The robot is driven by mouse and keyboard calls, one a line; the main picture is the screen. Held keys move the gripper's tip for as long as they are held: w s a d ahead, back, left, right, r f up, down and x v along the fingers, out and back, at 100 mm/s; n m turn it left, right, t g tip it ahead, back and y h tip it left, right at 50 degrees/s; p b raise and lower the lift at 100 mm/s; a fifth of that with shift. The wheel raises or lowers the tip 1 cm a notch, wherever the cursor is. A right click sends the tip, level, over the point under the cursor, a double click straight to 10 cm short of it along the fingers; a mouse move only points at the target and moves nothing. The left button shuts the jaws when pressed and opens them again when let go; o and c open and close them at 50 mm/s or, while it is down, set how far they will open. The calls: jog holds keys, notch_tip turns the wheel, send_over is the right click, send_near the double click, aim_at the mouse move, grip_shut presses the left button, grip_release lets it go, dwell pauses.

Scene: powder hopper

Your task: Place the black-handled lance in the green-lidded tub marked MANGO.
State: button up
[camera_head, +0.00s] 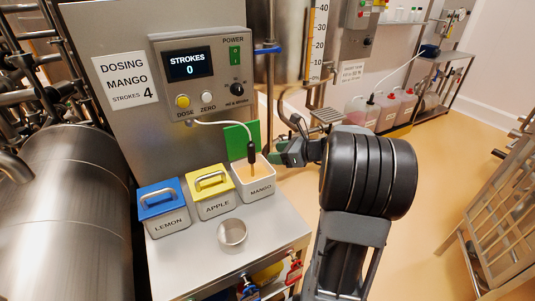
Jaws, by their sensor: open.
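The MANGO tub (262,190) is white and stands at the right of a row of tubs on the steel bench. Its green lid (234,139) stands raised at the tub's back, and orange contents show inside. The black-handled lance (252,153) stands nearly upright at the tub, with its lower end inside the opening. A pale hose runs from its top to the dosing box. My gripper (283,155) is open, just right of the lance handle and above the tub's right side. It appears apart from the lance; part of the jaws is hard to make out.
The LEMON tub (168,222) with blue lid and the APPLE tub (217,207) with yellow lid are closed. A metal cup (232,234) stands in front. The dosing box (205,73) reads STROKES 0. A sign (126,77) reads DOSING MANGO STROKES 4.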

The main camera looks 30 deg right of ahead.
jog(key=s+a+f+n+g+h, duration=0.1)
jog(key=s+a+n+g, duration=0.25)
jog(key=a+n, duration=0.3)
jog(key=s+a+f+n+g, duration=0.1)
jog(key=s+a+n+g, duration=0.2)
jog(key=s+a+n, duration=0.3)
jog(key=s+a+f+n+h, duration=0.1)
jog(key=s+a+n+h, duration=0.1)
jog(key=n, duration=0.6)
jog(key=s+a+f+n+g+h, duration=0.1)
jog(key=s+a+n+h, duration=0.1)
jog(key=s+n+h, duration=0.2)
jog(key=s+n, duration=0.2)
jog(key=n, duration=0.2)
jog(key=shift+s+h, duration=0.2)
jog(key=shift+h, duration=0.2)
notch_tip(320, 180, up, 6)
jog(key=p, duration=0.5)
jog(key=shift+r, duration=0.2)
